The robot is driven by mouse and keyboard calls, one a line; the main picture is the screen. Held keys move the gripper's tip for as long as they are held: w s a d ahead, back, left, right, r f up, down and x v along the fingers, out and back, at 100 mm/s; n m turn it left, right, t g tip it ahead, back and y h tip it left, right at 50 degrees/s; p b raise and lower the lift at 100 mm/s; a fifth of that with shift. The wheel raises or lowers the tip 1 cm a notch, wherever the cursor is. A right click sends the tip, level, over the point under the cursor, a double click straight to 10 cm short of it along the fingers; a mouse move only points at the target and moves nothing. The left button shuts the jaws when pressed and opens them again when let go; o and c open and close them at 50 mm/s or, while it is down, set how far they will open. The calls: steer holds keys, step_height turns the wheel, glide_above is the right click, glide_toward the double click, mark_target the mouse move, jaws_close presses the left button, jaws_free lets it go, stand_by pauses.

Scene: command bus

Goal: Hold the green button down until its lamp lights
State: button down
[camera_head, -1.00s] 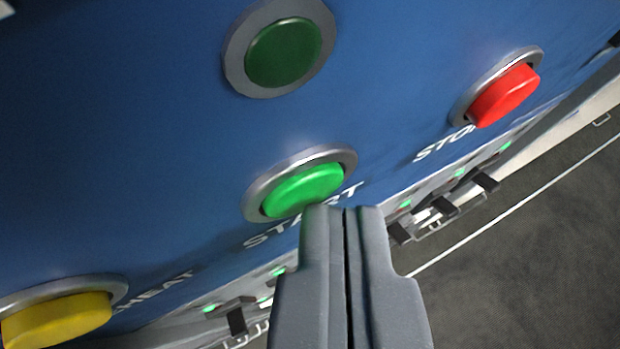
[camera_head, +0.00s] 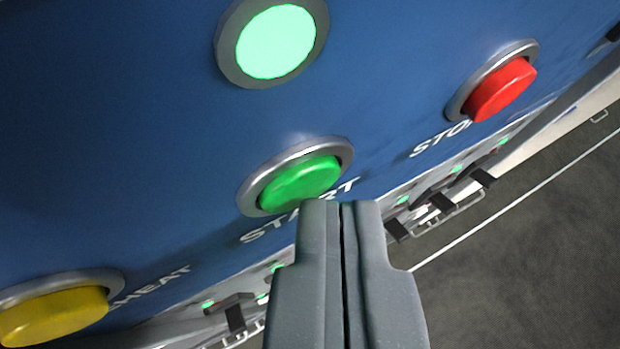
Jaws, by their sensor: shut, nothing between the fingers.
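The green button (camera_head: 300,183) sits in a grey ring on the blue panel, above the START label. Its lamp (camera_head: 275,42), a round disc in a grey ring above the button, glows bright pale green. My gripper (camera_head: 340,204) is shut and empty. Its fingertips are at the lower right edge of the green button and cover part of the START label. I cannot tell from this angle whether the tips touch the button or how deep it is pressed.
A red button (camera_head: 501,90) with a STOP label is to the right on the blue panel (camera_head: 120,120). A yellow button (camera_head: 52,315) is at the lower left. Black switches (camera_head: 443,202) with small green lights line a unit below. Dark floor (camera_head: 530,270) shows at the lower right.

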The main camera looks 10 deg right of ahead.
steer(key=shift+s, duration=0.1)
steer(key=shift+s+d+b, duration=0.25)
steer(key=shift+s+b, duration=0.3)
steer(key=shift+s, duration=0.1)
steer(key=shift+s+f, duration=0.1)
steer(key=shift+s, duration=0.05)
steer(key=s+b, duration=0.1)
steer(key=s+d+b, duration=0.1)
steer(key=s, duration=0.2)
steer(key=shift+s+d+b, duration=0.25)
steer(key=shift+d+b, duration=0.05)
steer(key=shift+b, duration=0.1)
